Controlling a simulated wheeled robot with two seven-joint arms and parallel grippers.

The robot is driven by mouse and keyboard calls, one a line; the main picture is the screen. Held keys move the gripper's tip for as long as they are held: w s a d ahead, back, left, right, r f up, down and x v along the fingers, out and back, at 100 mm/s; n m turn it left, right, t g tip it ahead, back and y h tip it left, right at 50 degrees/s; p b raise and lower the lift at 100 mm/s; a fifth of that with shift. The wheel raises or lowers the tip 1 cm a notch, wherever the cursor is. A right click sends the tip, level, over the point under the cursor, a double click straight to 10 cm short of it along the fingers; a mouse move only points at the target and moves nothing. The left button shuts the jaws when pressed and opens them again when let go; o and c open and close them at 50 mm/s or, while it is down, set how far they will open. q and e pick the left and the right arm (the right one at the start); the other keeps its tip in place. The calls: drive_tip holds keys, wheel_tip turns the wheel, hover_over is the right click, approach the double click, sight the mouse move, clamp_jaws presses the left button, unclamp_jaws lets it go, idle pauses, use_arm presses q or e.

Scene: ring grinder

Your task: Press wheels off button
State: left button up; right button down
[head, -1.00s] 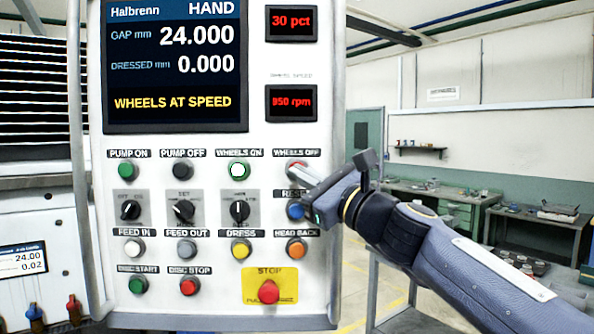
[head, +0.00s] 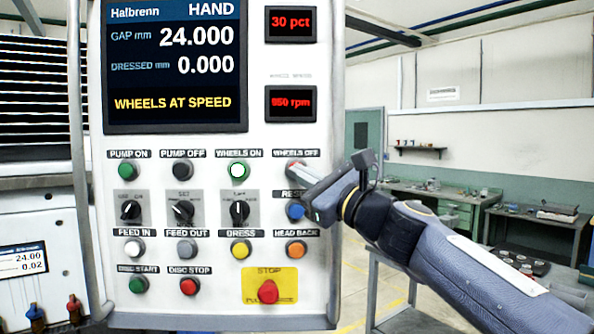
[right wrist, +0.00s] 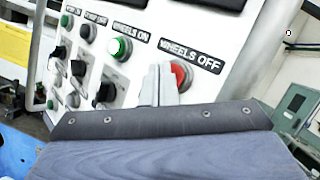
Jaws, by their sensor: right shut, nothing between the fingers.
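The red wheels off button (right wrist: 181,75) sits under its WHEELS OFF label in the right wrist view. In the head view it is mostly hidden behind my right gripper (head: 297,171). My right gripper is shut and empty, its tips at the button's front; whether they touch it I cannot tell. The fingers also show in the right wrist view (right wrist: 163,84), overlapping the button's left side. The wheels on button (head: 238,171) to the left is lit white-green. The screen (head: 174,66) reads WHEELS AT SPEED. My left gripper is out of view.
Other buttons and knobs crowd the panel close by: the blue reset button (head: 295,211) just below, the orange head back button (head: 296,250), and the red stop button (head: 268,291) on a yellow plate. Workbenches (head: 440,196) stand far behind at the right.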

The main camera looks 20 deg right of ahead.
drive_tip(key=shift+w+d, duration=0.25)
drive_tip(key=shift+w, duration=0.05)
idle(0.5)
drive_tip(key=shift+a, duration=0.1)
idle(0.5)
drive_tip(key=shift+s+a+f+b, duration=0.3)
drive_tip(key=shift+s+a, duration=0.1)
drive_tip(key=shift+a, duration=0.25)
drive_tip(key=shift+r, duration=0.1)
drive_tip(key=s, duration=0.5)
drive_tip(key=shift+a, duration=0.4)
